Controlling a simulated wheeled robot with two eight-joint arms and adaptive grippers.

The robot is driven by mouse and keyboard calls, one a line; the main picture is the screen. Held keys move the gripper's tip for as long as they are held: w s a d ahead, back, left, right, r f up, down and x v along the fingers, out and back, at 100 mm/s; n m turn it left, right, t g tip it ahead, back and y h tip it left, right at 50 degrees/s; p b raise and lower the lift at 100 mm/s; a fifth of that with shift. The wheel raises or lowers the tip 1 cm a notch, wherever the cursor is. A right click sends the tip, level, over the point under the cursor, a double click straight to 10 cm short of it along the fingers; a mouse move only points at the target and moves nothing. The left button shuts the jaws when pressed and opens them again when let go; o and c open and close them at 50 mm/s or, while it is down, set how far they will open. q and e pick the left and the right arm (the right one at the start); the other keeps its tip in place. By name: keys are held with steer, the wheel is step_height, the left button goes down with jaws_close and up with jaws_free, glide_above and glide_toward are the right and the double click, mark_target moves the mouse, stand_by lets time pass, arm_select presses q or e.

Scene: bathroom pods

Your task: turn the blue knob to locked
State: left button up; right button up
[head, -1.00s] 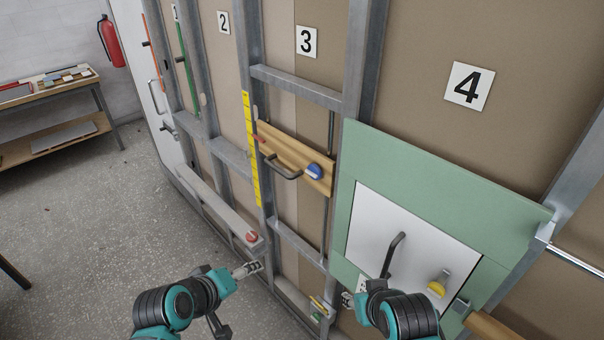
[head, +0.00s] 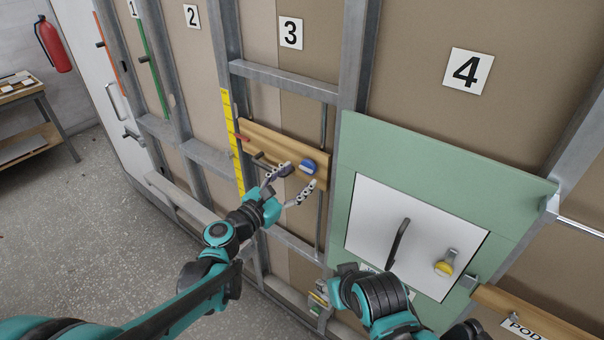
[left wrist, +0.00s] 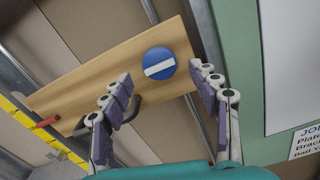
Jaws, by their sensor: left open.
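The blue knob (head: 308,167) sits at the right end of a wooden board (head: 262,142) below sign 3. In the left wrist view it is a round blue disc (left wrist: 157,55) with a white bar, slightly tilted from level. My left gripper (head: 298,179) is open in front of the board. In the left wrist view its fingers (left wrist: 162,78) spread to either side of the knob, a little below it, with nothing between them. My right arm is at the lower right; its fingertips cannot be made out. No "locked" mark is readable.
A dark handle (left wrist: 128,112) is on the board beside the left finger, with a red peg (left wrist: 46,123) further left. A green panel (head: 450,160) with a white door (head: 380,215), a dark handle and a yellow knob (head: 444,268) stands right. Metal studs frame the wall.

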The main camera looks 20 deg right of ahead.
mark_target(305, 170)
arm_select(q)
steer(key=shift+x, duration=1.6)
steer(key=c, duration=1.2)
steer(key=shift+o, duration=0.2)
